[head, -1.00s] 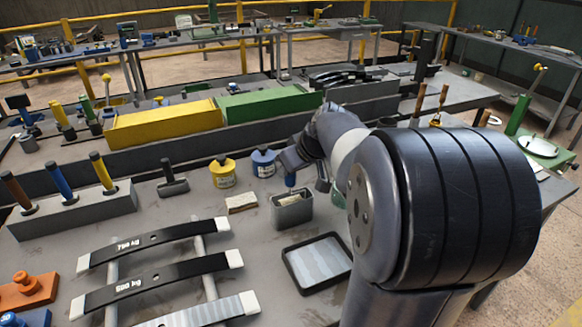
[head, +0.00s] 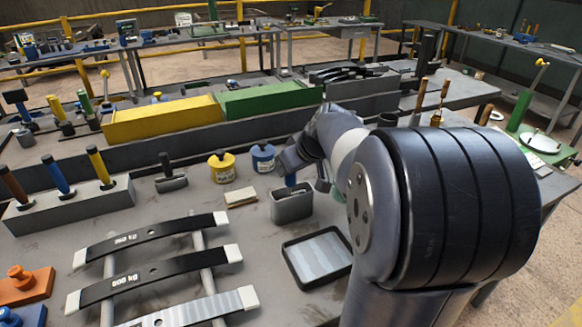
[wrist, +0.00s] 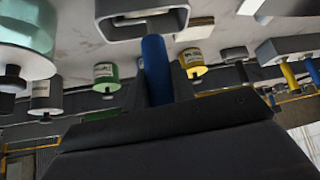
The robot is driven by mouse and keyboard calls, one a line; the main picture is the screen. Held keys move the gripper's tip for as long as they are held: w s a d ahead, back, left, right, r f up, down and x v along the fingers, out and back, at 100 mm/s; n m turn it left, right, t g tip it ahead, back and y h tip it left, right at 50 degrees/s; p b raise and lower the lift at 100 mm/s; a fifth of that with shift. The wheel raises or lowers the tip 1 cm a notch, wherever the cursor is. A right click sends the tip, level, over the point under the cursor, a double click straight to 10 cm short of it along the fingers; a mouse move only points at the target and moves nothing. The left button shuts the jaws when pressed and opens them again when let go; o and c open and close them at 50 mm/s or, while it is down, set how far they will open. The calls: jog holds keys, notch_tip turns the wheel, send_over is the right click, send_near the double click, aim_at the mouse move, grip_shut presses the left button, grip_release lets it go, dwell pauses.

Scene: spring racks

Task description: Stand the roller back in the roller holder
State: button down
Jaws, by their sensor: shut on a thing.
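The roller's blue handle (head: 290,180) stands roughly upright above the grey open-topped roller holder (head: 291,207). My gripper (head: 297,167) is shut on this handle, close above the holder. In the wrist view the blue handle (wrist: 156,70) sits between the dark fingers of my gripper (wrist: 160,88). The holder's rim (wrist: 142,26) shows at the top of that view, close to the handle's far end. The roller's head is not clearly visible; it appears to be at or inside the holder's mouth, and I cannot tell how deep.
A black-rimmed tray (head: 318,258) lies in front of the holder. A beige block (head: 240,197), a yellow pot (head: 222,168) and a blue pot (head: 263,159) stand close by. Black leaf springs (head: 150,275) lie to the left. Yellow (head: 163,122) and green (head: 268,100) boxes stand behind.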

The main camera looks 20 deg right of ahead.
jog(key=shift+f+b, duration=1.25)
jog(key=shift+f, duration=0.15)
jog(key=c, duration=1.1)
grip_release()
jog(key=shift+o, duration=0.4)
jog(key=o, duration=0.4)
jog(key=shift+r, duration=0.1)
jog(key=shift+r+p, duration=2.45)
jog(key=shift+r, duration=1.05)
jog(key=shift+f, duration=0.15)
